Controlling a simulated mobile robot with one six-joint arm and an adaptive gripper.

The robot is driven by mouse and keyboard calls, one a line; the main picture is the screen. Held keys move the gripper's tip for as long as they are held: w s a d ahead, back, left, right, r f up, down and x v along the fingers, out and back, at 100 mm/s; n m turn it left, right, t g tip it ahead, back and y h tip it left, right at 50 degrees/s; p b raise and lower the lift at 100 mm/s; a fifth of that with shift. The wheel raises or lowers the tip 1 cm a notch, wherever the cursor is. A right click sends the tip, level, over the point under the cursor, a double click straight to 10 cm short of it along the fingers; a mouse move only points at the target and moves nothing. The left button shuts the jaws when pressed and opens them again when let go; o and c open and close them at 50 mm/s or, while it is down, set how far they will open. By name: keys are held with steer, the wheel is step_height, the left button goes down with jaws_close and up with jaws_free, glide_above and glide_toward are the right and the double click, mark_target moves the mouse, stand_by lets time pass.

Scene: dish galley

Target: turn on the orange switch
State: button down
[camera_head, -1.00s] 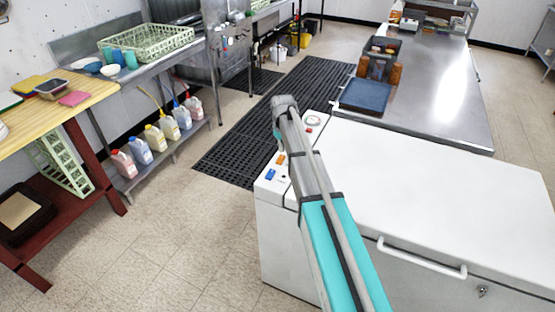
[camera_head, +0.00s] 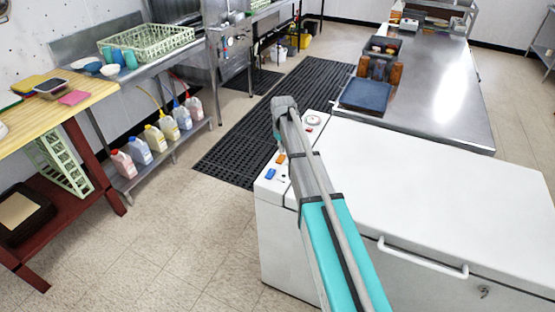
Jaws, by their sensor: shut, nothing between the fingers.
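The orange switch (camera_head: 281,158) is on the narrow control panel (camera_head: 264,188) along the left end of the white chest-like unit. It is a small rocker, and I cannot make out its position. A blue switch (camera_head: 271,174) sits just nearer on the same panel. My arm crosses the unit from the lower right, and its grey far joint is above the panel, beyond the orange switch. The arm passes close to the right of the switch in the picture. My gripper's fingers do not show; the arm hides whatever is below it.
The white unit's lid (camera_head: 430,190) has a front handle (camera_head: 422,258). A steel table (camera_head: 440,95) with a blue tray (camera_head: 366,95) stands behind. Open floor (camera_head: 190,240) and a black mat (camera_head: 235,150) lie left.

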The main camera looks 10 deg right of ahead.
mark_target(282, 156)
steer(key=shift+f+b, duration=1)
stand_by(0.8)
steer(key=shift+r, duration=0.1)
steer(key=shift+r+p, duration=3.45)
steer(key=shift+p, duration=0.15)
steer(key=shift+s, duration=0.1)
steer(key=s+a+m, duration=0.1)
steer(key=s+m, duration=0.3)
steer(key=s, duration=2.5)
steer(key=shift+m, duration=0.4)
